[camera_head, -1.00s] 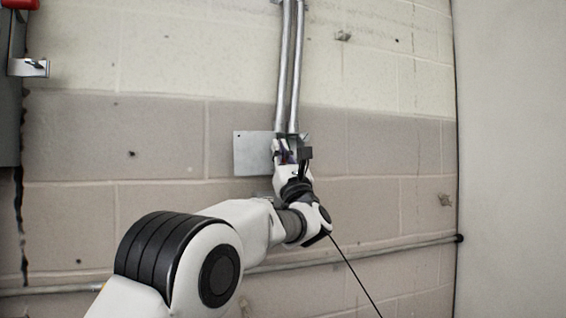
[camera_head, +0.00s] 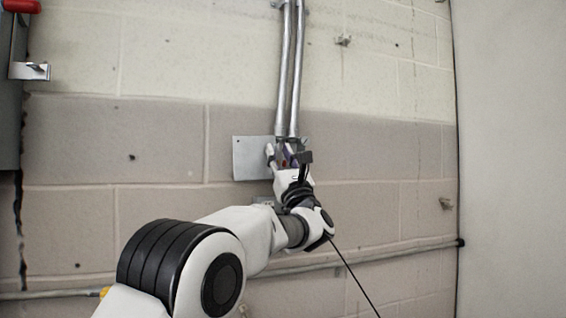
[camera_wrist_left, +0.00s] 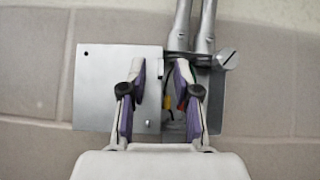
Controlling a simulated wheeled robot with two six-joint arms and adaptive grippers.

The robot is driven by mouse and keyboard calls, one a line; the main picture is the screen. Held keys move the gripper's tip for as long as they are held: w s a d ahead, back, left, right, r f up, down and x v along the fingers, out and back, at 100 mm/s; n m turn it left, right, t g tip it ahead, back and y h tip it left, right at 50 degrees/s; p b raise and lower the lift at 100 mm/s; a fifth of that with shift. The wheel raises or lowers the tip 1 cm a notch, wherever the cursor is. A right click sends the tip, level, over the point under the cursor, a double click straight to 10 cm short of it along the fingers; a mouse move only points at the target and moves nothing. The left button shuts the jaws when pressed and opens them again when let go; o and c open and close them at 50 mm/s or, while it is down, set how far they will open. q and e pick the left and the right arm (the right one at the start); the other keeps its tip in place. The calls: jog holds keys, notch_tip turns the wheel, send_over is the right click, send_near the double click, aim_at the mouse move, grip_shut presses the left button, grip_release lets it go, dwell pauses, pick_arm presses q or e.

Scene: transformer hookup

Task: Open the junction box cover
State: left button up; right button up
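The junction box (camera_wrist_left: 216,101) is on the wall at the lower end of two metal conduits. Its flat grey cover (camera_wrist_left: 90,95) stands out to the left of the box, with a small hole in its upper left corner; it also shows in the head view (camera_head: 248,160). The box interior shows, with yellow, red and green wires (camera_wrist_left: 168,103) inside. My left gripper (camera_wrist_left: 161,75) is in front of the box, fingers apart with nothing between them; the left finger overlaps the cover and the right finger overlaps the box. It also shows in the head view (camera_head: 283,150). My right gripper is not in view.
Two vertical conduits (camera_head: 290,70) run up the wall. A wing-shaped metal screw (camera_wrist_left: 227,57) sits at the box's upper right. A horizontal pipe (camera_head: 390,248) runs low along the wall. A grey cabinet (camera_head: 10,110) is at the far left.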

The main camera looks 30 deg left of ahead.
pick_arm(q)
jog(key=v, duration=1.1)
jog(key=shift+s+f, duration=0.2)
jog(key=shift+d, duration=0.1)
